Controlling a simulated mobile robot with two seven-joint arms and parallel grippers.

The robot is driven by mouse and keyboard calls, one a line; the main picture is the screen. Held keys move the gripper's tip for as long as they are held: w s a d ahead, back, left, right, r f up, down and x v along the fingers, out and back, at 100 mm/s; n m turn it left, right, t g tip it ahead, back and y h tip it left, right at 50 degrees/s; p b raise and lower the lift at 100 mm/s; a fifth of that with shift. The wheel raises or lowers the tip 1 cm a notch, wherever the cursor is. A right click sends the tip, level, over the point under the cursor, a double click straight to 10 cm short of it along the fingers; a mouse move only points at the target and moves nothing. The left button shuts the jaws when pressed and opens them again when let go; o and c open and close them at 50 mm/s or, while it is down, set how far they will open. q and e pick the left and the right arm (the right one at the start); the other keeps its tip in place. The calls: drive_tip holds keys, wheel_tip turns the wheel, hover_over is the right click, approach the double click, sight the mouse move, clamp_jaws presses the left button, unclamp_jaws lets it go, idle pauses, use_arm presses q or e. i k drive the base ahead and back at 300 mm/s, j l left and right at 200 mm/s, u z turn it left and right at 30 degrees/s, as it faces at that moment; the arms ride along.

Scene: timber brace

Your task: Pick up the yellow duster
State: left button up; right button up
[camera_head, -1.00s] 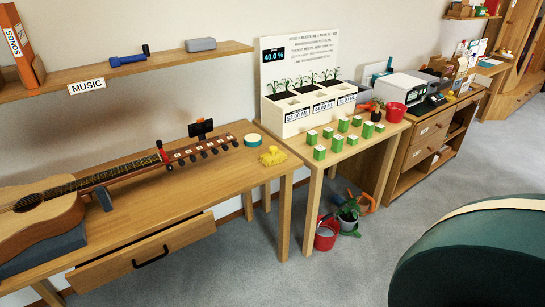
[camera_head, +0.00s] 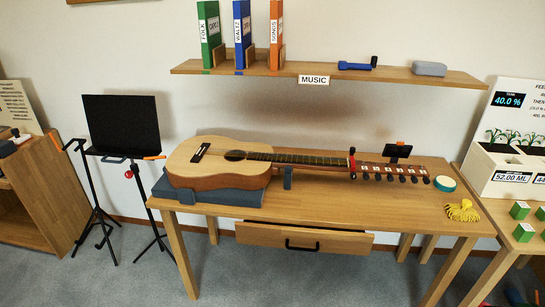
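The yellow duster (camera_head: 463,210) lies on the right end of the wooden guitar table (camera_head: 345,205), close to its right edge. It looks like a small crumpled yellow cloth or fringed duster. A round teal-rimmed roll (camera_head: 445,184) lies just behind it. Neither of my grippers shows in the head view, so I cannot see whether they are open or shut.
A guitar (camera_head: 235,158) lies on a dark cushion across the table. The table's drawer (camera_head: 305,239) sticks out at the front. A shelf (camera_head: 215,69) hangs above. A music stand (camera_head: 120,125) stands left. A planter table with green boxes (camera_head: 520,210) adjoins right. Grey floor is clear in front.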

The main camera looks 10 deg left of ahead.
sight(465, 210)
drive_tip(key=l+u, duration=0.15)
drive_tip(key=l, duration=0.35)
drive_tip(key=l+u, duration=0.15)
drive_tip(key=l, duration=0.35)
drive_tip(key=k+l+u, duration=0.15)
drive_tip(key=l, duration=0.4)
drive_tip(key=l+u, duration=0.1)
drive_tip(key=l, duration=0.4)
drive_tip(key=k+l+u, duration=0.15)
drive_tip(key=l, duration=0.35)
drive_tip(key=i, duration=0.05)
